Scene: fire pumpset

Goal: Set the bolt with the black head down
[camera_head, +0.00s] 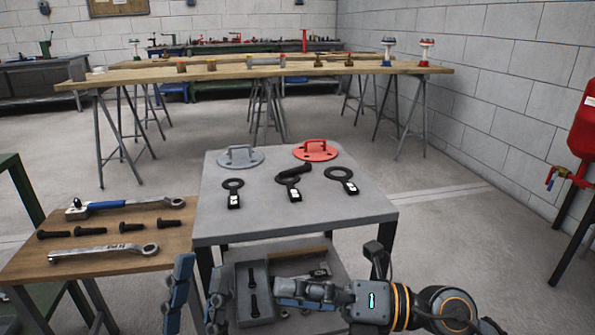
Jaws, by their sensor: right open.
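Several black bolts lie in a row on the wooden table, one of them at its left (55,234). Another black bolt-like piece (296,171) lies across the middle ring-shaped part on the grey table. Dark bolts (253,279) also lie in a grey bin on the lower shelf. I cannot tell which one is the task's bolt. My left gripper (197,292) is at the bottom, left of the bin, its two fingers apart with nothing visible between them. My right gripper (290,292) comes in from the right over the lower shelf, open; no bolt shows in it.
The grey table (230,217) holds ring-shaped black parts (342,180), a grey lid (240,157) and a red lid (316,150). The wooden table (120,265) holds two wrenches (103,251). The grey table's front area is clear. A long workbench (215,77) stands behind.

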